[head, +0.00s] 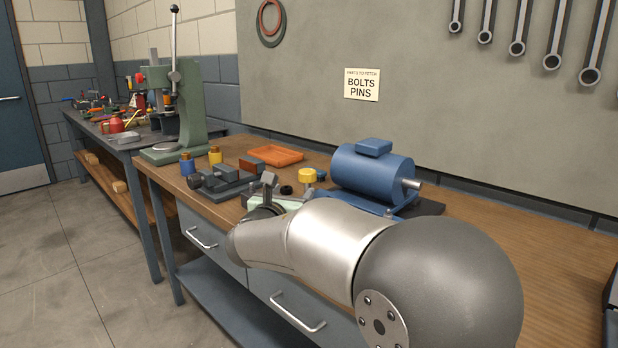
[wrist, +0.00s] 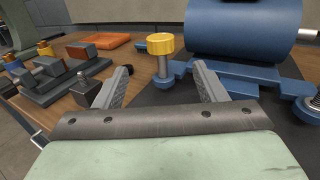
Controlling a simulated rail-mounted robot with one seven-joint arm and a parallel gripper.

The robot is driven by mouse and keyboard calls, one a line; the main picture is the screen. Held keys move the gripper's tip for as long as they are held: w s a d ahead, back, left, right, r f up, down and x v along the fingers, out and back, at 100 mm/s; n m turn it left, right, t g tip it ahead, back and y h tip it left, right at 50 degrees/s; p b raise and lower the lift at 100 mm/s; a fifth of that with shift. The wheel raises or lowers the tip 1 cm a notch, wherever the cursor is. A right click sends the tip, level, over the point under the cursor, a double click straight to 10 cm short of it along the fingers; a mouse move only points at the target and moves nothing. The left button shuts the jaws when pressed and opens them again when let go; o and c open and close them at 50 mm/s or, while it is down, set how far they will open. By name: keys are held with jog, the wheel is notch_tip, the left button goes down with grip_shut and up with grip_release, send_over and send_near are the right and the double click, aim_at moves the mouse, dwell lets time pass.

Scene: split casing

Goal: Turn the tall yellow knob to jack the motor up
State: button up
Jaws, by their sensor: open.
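The yellow knob (wrist: 161,44) stands upright on a metal stem at the left corner of the blue motor base (wrist: 235,78) in the wrist view. It also shows in the head view (head: 308,175), left of the blue motor (head: 365,170). The motor body (wrist: 242,28) fills the upper right of the wrist view. My gripper (wrist: 163,85) is open and empty, with its two fingers apart. In the wrist view the knob appears beyond the fingertips and between them. In the head view my arm hides most of the gripper and part of the motor base.
A grey vise (wrist: 70,78) stands left of the gripper. A green press (head: 185,105) stands at the bench's left end. The wooden bench right of the motor (head: 520,235) is clear.

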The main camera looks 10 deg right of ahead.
aim_at(309, 172)
jog(key=x, duration=1.4)
jog(key=shift+w+d, duration=0.15)
jog(key=shift+w, duration=0.05)
jog(key=c, duration=1)
